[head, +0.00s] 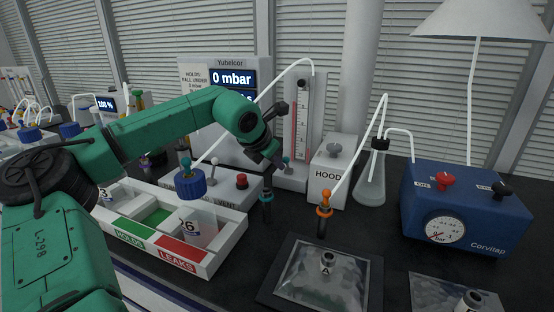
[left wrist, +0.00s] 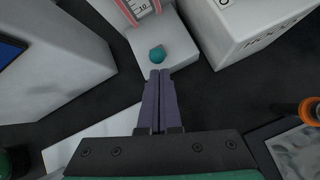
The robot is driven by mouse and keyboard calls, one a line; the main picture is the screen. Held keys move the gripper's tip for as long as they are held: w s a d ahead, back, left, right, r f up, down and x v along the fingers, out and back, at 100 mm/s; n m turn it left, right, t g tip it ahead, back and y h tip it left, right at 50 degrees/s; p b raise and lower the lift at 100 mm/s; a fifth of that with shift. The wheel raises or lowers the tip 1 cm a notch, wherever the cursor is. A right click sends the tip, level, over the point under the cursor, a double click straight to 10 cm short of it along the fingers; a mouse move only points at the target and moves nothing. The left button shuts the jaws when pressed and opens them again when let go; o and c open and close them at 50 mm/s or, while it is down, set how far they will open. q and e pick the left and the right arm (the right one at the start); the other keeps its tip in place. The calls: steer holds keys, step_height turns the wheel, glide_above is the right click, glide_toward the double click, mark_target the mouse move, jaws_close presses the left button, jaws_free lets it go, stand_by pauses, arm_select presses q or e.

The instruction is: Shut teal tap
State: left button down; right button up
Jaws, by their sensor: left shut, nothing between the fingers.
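A small teal knob (left wrist: 157,54), which looks like the teal tap, sits on a white base in the left wrist view. In the head view it shows as a small teal spot (head: 287,161) at the foot of the scaled column, partly hidden by my gripper. My left gripper (head: 278,163) is shut and empty, with its fingertips close to the knob. In the left wrist view the purple-grey fingers (left wrist: 158,74) lie together and point at the knob; whether they touch it I cannot tell. My right gripper is not in view.
The white HOOD box (head: 329,172) stands close to the right of the column (head: 303,118). A blue pump (head: 455,210) stands at right.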

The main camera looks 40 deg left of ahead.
arm_select(q)
steer(key=shift+w+a+r+p, duration=0.15)
steer(key=shift+w+r+p, duration=0.2)
steer(key=shift+r+p, duration=0.15)
stand_by(0.5)
steer(key=shift+w+a+r+p, duration=0.2)
steer(key=shift+w+r+p, duration=0.1)
steer(key=shift+w+p, duration=0.3)
steer(key=shift+w+a+r+p, duration=0.25)
steer(key=shift+w+r+p, duration=0.1)
steer(key=shift+w+p, duration=0.25)
steer(key=shift+w+a+r+p, duration=0.2)
steer(key=shift+w+r+p, duration=0.1)
steer(key=shift+w+p, duration=0.3)
steer(key=shift+f, duration=0.1)
steer(key=shift+r, duration=0.8)
steer(key=shift+p, duration=0.3)
